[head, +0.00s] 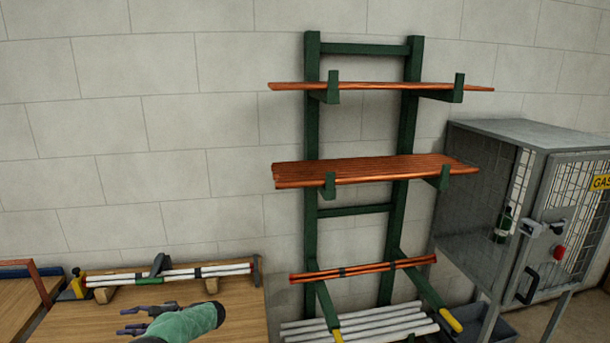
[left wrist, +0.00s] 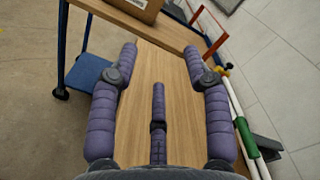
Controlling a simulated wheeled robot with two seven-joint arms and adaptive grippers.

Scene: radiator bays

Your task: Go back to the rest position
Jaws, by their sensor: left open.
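My left gripper (head: 126,321) reaches in over a wooden bench top (head: 240,300) at the lower left of the head view. Its purple padded fingers point left. In the left wrist view the left gripper (left wrist: 160,55) has its fingers spread wide, with nothing between them but the bare wood below. My right gripper is in neither view.
White tubes (head: 210,271) lie in holders along the bench's back edge. A green rack (head: 312,130) on the wall holds copper pipes (head: 375,170) and white tubes low down. A grey gas cage (head: 540,140) stands right. A cardboard box (left wrist: 135,8) sits on a bench.

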